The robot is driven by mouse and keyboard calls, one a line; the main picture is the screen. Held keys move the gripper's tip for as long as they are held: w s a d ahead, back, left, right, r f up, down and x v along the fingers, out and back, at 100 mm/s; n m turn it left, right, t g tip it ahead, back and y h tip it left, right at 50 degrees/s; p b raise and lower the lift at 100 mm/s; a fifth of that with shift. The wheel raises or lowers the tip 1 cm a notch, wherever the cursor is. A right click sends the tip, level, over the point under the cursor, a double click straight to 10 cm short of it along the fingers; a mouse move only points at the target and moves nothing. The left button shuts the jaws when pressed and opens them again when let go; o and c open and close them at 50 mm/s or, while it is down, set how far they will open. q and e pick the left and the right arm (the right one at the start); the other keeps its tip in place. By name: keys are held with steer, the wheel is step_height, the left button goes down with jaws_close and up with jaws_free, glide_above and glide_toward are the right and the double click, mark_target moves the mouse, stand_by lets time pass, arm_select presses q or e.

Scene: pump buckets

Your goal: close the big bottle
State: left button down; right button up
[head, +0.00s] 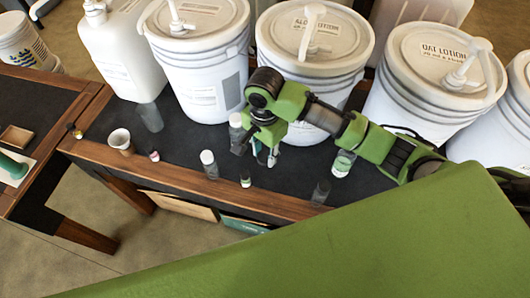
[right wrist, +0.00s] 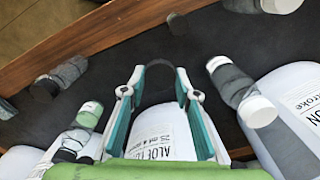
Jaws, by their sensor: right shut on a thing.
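My right gripper (head: 266,155) is over the dark tabletop, in front of the middle bucket. In the right wrist view its teal-padded fingers (right wrist: 159,85) close on a dark thing with a rounded edge (right wrist: 161,66); I cannot tell what it is. Several clear bottles stand around it. One (head: 236,128) is just left of the gripper, and a white-capped one (head: 208,162) is further left. A small one (head: 245,180) is nearer the front edge. A green-labelled bottle (head: 343,160) and a dark-topped bottle (head: 320,191) are to the right. I cannot tell which is the big bottle. My left gripper is out of view.
White lidded pump buckets (head: 315,40) and a white jug (head: 115,50) line the back. A paper cup (head: 120,141) and a small pink-marked item (head: 153,156) stand at left. The table's wooden front edge (head: 180,188) is close. Bare tabletop shows between the bottles.

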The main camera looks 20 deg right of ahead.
steer(key=s+d+r+n+b, duration=0.1)
steer(key=s+d+n, duration=0.4)
steer(key=s+n, duration=0.7)
steer(key=shift+d+r, duration=0.35)
